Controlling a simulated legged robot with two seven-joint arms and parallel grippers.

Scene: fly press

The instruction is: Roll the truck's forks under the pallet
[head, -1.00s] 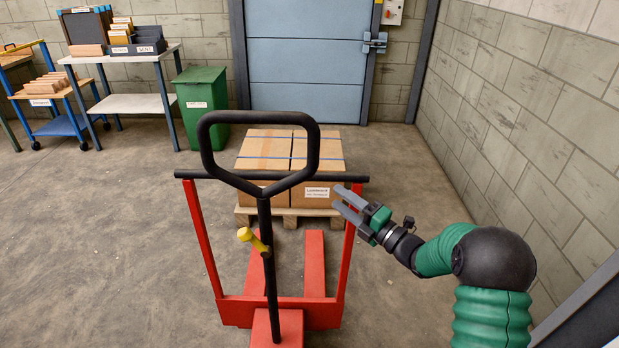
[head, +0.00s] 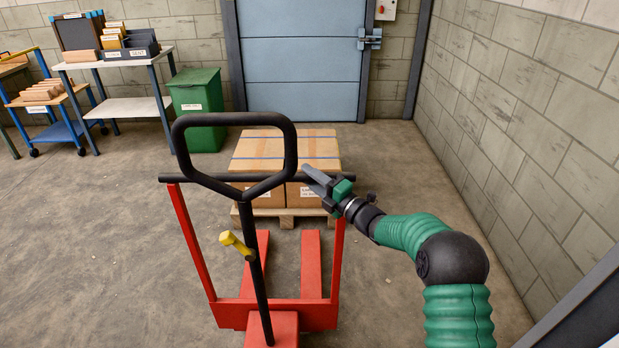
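The red pallet truck stands in front of me, with its black loop handle (head: 235,119) and black crossbar (head: 225,178) nearest. Its two red forks (head: 311,268) point away from me at the wooden pallet (head: 287,216). The fork tips lie just short of the pallet's near edge, with a narrow strip of floor showing. The pallet carries strapped cardboard boxes (head: 268,152). My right gripper (head: 312,180) is at the right part of the crossbar, its two grey fingers apart. I cannot tell if they touch the bar. My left gripper is out of view.
A concrete block wall (head: 530,130) runs along the right side. A blue door (head: 302,65) is behind the pallet. A green bin (head: 197,110), a table (head: 118,57) and a blue cart (head: 62,130) stand at the back left. The floor at left is clear.

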